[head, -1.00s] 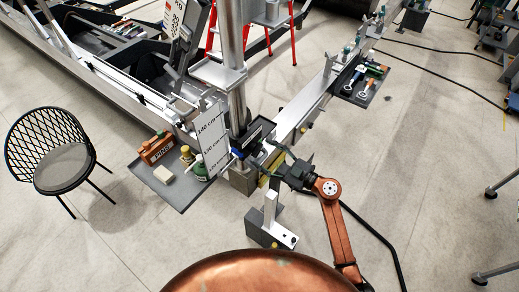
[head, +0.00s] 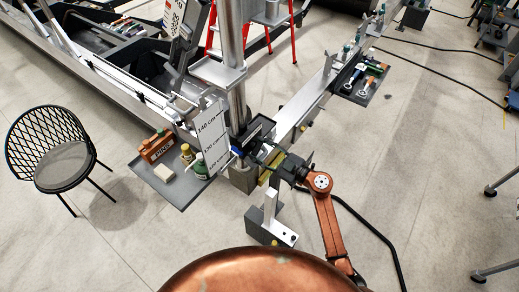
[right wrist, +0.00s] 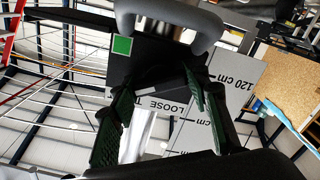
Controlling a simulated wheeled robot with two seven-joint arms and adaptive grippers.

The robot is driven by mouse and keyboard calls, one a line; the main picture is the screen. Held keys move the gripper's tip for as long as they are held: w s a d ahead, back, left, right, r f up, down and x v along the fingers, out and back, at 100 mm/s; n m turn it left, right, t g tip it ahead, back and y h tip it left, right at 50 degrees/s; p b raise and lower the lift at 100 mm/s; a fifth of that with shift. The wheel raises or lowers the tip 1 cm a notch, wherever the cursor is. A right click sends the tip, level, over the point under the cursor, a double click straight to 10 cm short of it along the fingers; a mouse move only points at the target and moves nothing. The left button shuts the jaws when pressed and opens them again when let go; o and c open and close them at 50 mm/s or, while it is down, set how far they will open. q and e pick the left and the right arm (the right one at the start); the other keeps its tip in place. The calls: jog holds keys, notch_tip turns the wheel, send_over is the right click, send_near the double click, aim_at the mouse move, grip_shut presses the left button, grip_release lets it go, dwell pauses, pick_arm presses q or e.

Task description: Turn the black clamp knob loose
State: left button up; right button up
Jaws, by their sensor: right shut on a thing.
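The black clamp (head: 256,131) sits on the upright metal post, beside the white height scale. My right gripper (head: 257,156) reaches it from the right, at the clamp's near side. In the right wrist view its two dark fingers (right wrist: 158,92) stand either side of a black part, taken as the clamp knob (right wrist: 158,68), and are shut on it. The knob's outline is hard to tell from the black body behind it. A green square (right wrist: 122,45) and a partly covered label reading "LOOSE" (right wrist: 176,106) show there. My left gripper is not in view.
The height scale board (head: 210,127) stands close left of the gripper. A grey tray (head: 178,197) with a "PINS" box (head: 157,147) and bottles lies left. A tool tray (head: 363,96) is at the right along the beam. A black chair (head: 58,155) stands far left.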

jog(key=c, duration=0.3)
jog(key=shift+c, duration=0.3)
